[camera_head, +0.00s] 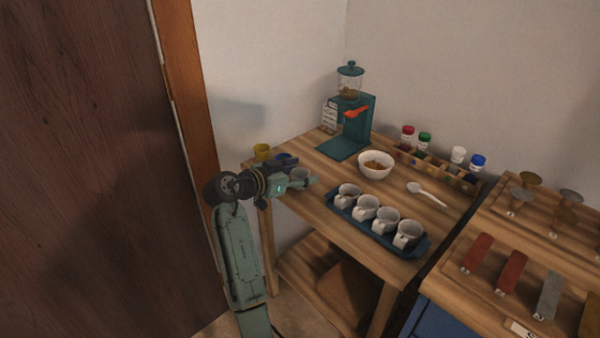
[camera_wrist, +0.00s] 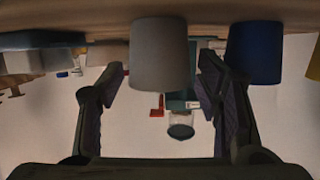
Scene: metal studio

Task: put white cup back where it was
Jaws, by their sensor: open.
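A white cup (camera_head: 299,173) stands at the left part of the wooden table, beside a blue cup (camera_head: 284,159) and a yellow cup (camera_head: 262,151). In the wrist view, which is upside down, the white cup (camera_wrist: 158,52) appears grey between my fingertips, with the blue cup (camera_wrist: 254,52) to its right and part of the yellow cup (camera_wrist: 314,62) at the edge. My gripper (camera_head: 304,182) is open, level with the white cup; it also shows in the wrist view (camera_wrist: 161,72). Gaps show between cup and fingers. The fingers partly hide the cup in the head view.
A blue tray (camera_head: 418,250) with several white cups sits at the table's front right. Behind are a bowl (camera_head: 375,165), a spoon (camera_head: 428,194), a green dispenser (camera_head: 352,125) and a divided rack with bottles (camera_head: 440,172). A dark door (camera_head: 90,150) is at left.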

